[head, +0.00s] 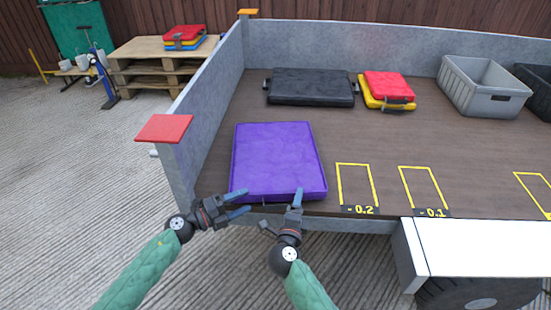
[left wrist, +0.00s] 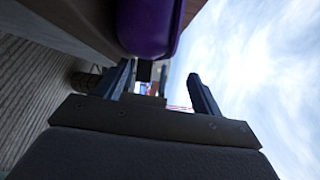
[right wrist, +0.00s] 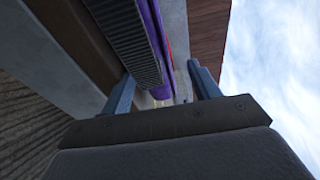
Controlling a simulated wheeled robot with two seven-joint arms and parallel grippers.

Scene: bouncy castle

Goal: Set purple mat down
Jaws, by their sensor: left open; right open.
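The purple mat (head: 275,158) lies flat on the brown trailer bed, in the near left corner by the side wall. My left gripper (head: 243,202) is open at the mat's near left corner. My right gripper (head: 297,200) is open at the mat's near edge, toward its right. In the left wrist view the mat (left wrist: 148,25) shows just beyond the open fingers (left wrist: 165,92). In the right wrist view a purple strip of the mat (right wrist: 158,50) shows beside a dark ribbed strip, beyond the open fingers (right wrist: 160,90). Whether the fingers touch the mat I cannot tell.
On the trailer bed (head: 300,120) are a black mat (head: 310,86), a red pad (head: 389,84) on a yellow one (head: 370,97), and a grey crate (head: 483,88). Yellow outlines (head: 356,184) mark the bed right of the purple mat. A red-topped corner post (head: 164,128) stands left.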

